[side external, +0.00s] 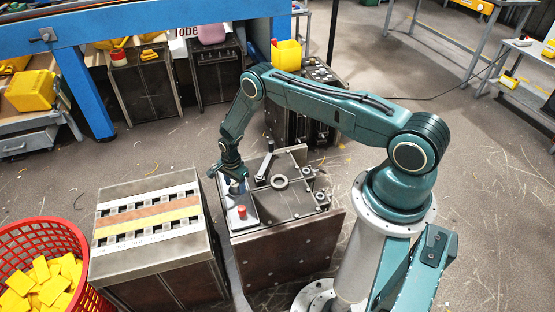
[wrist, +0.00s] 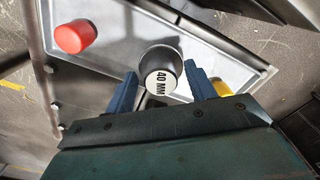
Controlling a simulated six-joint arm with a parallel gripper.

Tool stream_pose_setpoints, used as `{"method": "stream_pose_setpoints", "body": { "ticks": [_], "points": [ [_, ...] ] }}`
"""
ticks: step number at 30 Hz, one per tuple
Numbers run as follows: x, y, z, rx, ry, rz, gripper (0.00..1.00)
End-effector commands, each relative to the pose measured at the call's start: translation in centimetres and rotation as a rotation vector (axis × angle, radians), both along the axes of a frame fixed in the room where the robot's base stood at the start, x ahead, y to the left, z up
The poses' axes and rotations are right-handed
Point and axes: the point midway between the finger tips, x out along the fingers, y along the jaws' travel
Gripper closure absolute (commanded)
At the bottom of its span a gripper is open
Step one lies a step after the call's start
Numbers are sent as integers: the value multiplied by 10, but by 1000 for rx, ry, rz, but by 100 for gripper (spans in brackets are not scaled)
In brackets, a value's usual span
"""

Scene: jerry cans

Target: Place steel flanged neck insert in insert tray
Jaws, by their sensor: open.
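A dark round piece with a white end marked "40 MM" (wrist: 160,72) is between the blue fingers of my gripper (wrist: 162,75) in the wrist view; I cannot tell for sure that it is the steel flanged neck insert. My gripper is open, with a visible gap on its right side. A grey rimmed tray (wrist: 218,48) lies below, with a red piece (wrist: 76,36) at left and a yellow piece (wrist: 221,87) partly behind the right finger. In the side view my gripper (side external: 232,181) is low over this tray (side external: 249,221) at the bench's left edge.
The metal bench (side external: 290,250) carries a ring (side external: 280,183), an upright lever (side external: 265,163) and several small fittings on the right. A cabinet with a striped rack (side external: 150,217) stands at left, beside a red basket (side external: 30,236) of yellow pieces.

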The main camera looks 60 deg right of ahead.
Motion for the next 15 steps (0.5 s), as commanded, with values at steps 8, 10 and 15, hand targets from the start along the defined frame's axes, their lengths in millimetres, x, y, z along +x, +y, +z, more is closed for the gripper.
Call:
{"method": "stream_pose_setpoints", "body": {
  "ticks": [8, 10, 15],
  "points": [
    [1, 0, 27, 0, -2, 0, 45],
    [1, 0, 36, 0, -3, 0, 45],
    [1, 0, 59, 0, -3, 0, 45]
  ]
}}
